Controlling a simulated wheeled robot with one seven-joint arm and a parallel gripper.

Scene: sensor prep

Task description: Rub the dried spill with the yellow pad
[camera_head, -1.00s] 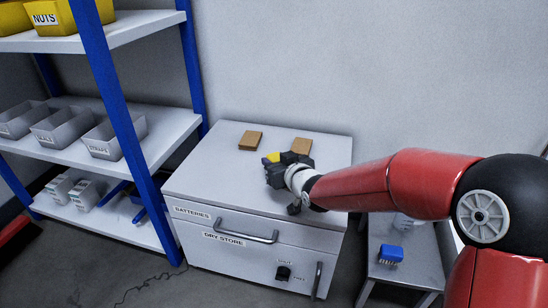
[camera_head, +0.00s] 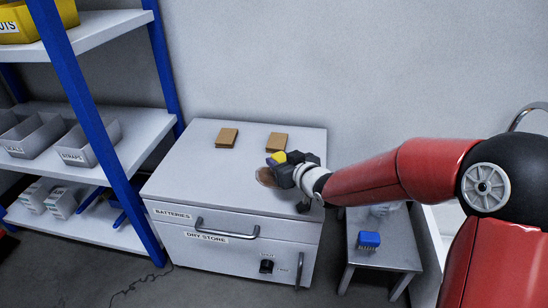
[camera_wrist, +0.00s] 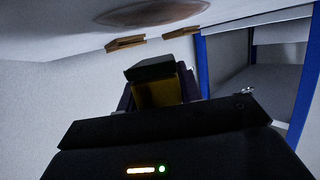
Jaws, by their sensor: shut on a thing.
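The dried spill (camera_head: 265,177) is a brown patch on the white cabinet top, partly hidden behind my gripper in the head view. It also shows as a brown oval at the top of the wrist view (camera_wrist: 150,12). My gripper (camera_head: 283,165) is shut on the yellow pad (camera_head: 278,157), beside the spill on its right. In the wrist view the pad (camera_wrist: 158,92) sits between the dark fingers, apart from the spill. I cannot tell whether the pad touches the cabinet top.
Two brown blocks (camera_head: 227,138) (camera_head: 277,142) lie at the back of the cabinet top (camera_head: 190,170). A blue brush (camera_head: 369,239) is on a low grey table (camera_head: 400,252) at right. A blue-posted shelf (camera_head: 95,110) with bins stands at left. The cabinet top's left side is clear.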

